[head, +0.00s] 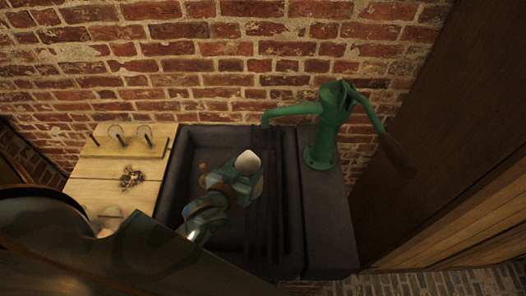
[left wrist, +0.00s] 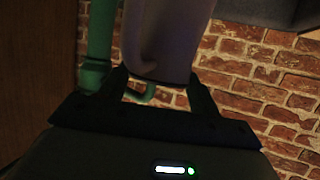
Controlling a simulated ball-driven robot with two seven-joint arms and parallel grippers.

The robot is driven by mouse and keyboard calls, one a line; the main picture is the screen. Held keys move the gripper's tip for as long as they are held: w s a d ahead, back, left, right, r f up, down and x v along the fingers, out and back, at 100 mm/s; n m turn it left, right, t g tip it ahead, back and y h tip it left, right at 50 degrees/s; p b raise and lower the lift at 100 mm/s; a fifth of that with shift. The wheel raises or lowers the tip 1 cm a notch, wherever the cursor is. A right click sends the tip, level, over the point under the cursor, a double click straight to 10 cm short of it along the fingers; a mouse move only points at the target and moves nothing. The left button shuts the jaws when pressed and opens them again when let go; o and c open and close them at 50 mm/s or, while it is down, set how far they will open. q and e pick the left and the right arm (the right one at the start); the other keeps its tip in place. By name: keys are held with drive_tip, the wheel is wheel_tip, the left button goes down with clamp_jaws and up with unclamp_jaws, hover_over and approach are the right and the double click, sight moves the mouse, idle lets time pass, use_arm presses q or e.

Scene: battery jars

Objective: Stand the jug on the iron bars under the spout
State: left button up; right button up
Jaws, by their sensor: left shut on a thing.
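My left gripper (head: 238,184) is shut on the jug (head: 248,162), whose pale rounded top shows in the head view. The jug's greyish body (left wrist: 165,38) stands between the two fingers in the left wrist view. The jug shows over the dark sink, left of the iron bars (head: 266,215) and below the spout's mouth (head: 266,122) in the picture. The bars run along the sink's right part. The spout belongs to a green hand pump (head: 325,120). The jug's base is hidden in the head view, so its height above the sink is unclear. My right gripper is out of view.
The dark sink (head: 182,165) stands against a brick wall (head: 200,60). A pale wooden board (head: 95,185) on its left bears a rack with pegs (head: 125,147) and a small dark heap (head: 131,177). The pump's handle (head: 395,155) sticks out to the right.

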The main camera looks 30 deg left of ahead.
use_arm(q)
drive_tip(key=w, duration=1.2)
drive_tip(key=shift+a, duration=0.4)
drive_tip(key=f+b, duration=0.1)
drive_tip(key=f, duration=0.2)
drive_tip(key=shift+w+f, duration=0.2)
drive_tip(key=shift+f, duration=0.1)
drive_tip(key=o, duration=1.6)
drive_tip(key=shift+s, duration=0.1)
drive_tip(key=shift+c, duration=0.2)
drive_tip(key=p+v, duration=0.1)
drive_tip(key=v, duration=1.1)
drive_tip(key=shift+p, duration=0.4)
